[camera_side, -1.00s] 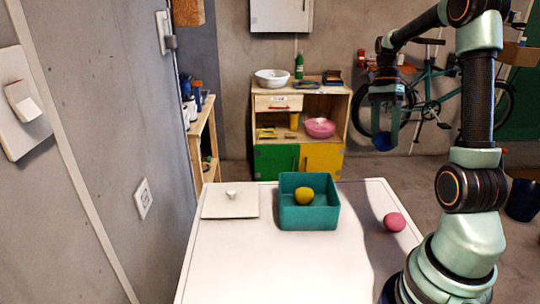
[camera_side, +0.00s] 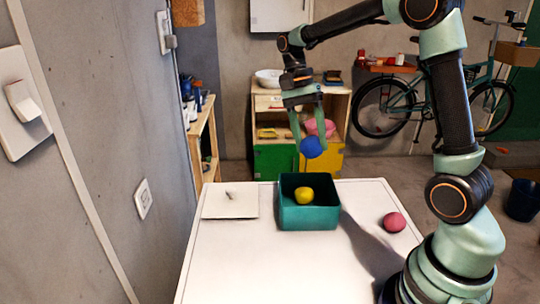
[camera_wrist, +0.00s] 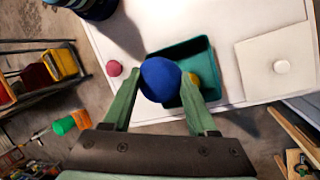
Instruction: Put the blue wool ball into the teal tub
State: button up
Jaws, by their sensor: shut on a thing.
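My gripper (camera_side: 308,148) is shut on the blue wool ball (camera_side: 313,147) and holds it in the air above the table, over the back of the teal tub in the side view. In the wrist view the blue ball (camera_wrist: 160,79) sits between the two green fingers and covers part of the teal tub (camera_wrist: 207,62). The open teal tub (camera_side: 309,218) stands on the white table with a yellow ball (camera_side: 304,195) inside.
A pink ball (camera_side: 394,222) lies on the white table (camera_side: 250,265) right of the tub. A square white lid with a knob (camera_side: 230,205) lies left of the tub. The front of the table is clear. A wooden cabinet (camera_side: 335,105) stands behind the table.

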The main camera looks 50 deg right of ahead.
notch_tip(320, 180, down, 19)
dwell(0.5)
jog(key=shift+f, duration=0.15)
jog(key=o, duration=1.3)
jog(key=shift+o, duration=0.2)
jog(key=v, duration=1.1)
jog(key=s+a+r+n+t+h, duration=0.1)
jog(key=s+a+r+n+t, duration=0.7)
jog(key=s+r+n+t, duration=0.2)
jog(key=shift+s+a+r+n, duration=0.15)
jog(key=shift+a+r+n, duration=0.15)
jog(key=shift+r+n, duration=1.6)
